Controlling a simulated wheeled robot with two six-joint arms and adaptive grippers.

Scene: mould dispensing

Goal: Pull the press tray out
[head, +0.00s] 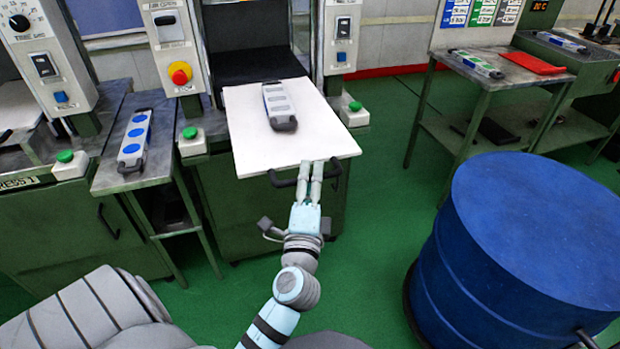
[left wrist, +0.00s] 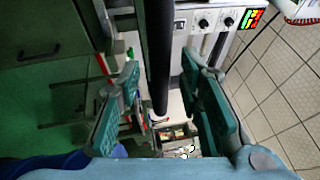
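The white press tray (head: 245,140) juts out of the middle press, with a dark bar handle (head: 284,183) along its front edge. A grey mould (head: 279,104) with a dark handle lies on the tray. My left gripper (head: 311,167) is at the tray's front edge, with its fingers at the handle. In the left wrist view, the dark handle bar (left wrist: 157,60) runs between the two teal fingers of the gripper (left wrist: 165,95). A gap shows on both sides of the bar, so the fingers look open around it. My right gripper is out of view.
A blue drum (head: 530,230) stands at the right. A side table (head: 143,165) at the left bears a mould with blue discs (head: 135,137). Another table (head: 505,75) at the back right bears a mould and a red item (head: 533,62). Green floor is free around the drum.

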